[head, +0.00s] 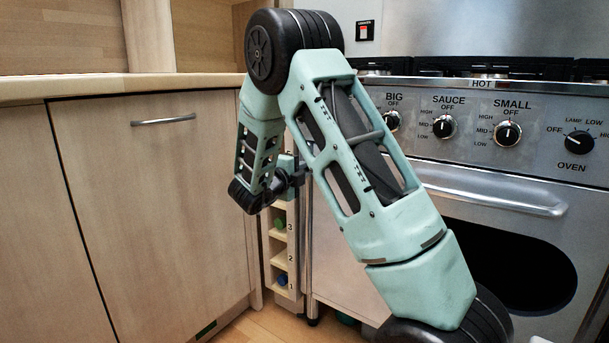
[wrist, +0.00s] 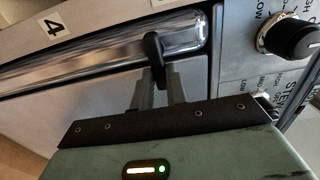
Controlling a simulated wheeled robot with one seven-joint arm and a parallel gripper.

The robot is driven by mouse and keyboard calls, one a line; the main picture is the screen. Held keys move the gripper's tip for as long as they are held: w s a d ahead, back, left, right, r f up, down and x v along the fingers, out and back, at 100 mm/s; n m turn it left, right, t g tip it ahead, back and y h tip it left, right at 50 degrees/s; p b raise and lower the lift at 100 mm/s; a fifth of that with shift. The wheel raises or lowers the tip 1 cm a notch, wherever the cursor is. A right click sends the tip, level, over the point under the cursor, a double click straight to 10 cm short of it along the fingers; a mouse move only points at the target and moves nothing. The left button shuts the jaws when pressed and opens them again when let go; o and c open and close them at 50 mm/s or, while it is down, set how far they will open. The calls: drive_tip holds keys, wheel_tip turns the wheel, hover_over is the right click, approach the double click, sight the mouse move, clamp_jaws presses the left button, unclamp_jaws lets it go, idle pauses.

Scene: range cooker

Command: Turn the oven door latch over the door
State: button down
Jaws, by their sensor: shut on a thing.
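The oven door latch (wrist: 152,44) is a small black lever in the wrist view. It lies across the end of a chrome handle bar (wrist: 80,68), and its lower end reaches down between my fingers. My gripper (wrist: 158,80) is shut on this lever, with one grey finger on each side. The pale oven door (wrist: 95,105) is behind the handle. In the head view my gripper (head: 292,176) is at the left side of the cooker, partly hidden by my own arm, and I cannot make out the latch there.
A black knob (wrist: 290,38) on a steel panel is right of the latch. A label "4" (wrist: 53,24) is above the handle. In the head view, a wooden cabinet (head: 150,220) stands left, a narrow numbered rack (head: 283,262) below my gripper, and a wide oven handle (head: 490,190) to the right.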

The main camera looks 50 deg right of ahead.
drive_tip(key=shift+f, duration=0.1)
idle(0.3)
drive_tip(key=c, duration=1.4)
unclamp_jaws()
drive_tip(key=s+a+p, duration=0.1)
drive_tip(key=a+p, duration=0.4)
drive_tip(key=a, duration=1.2)
drive_tip(key=shift+s+a, duration=0.2)
drive_tip(key=shift+a, duration=0.05)
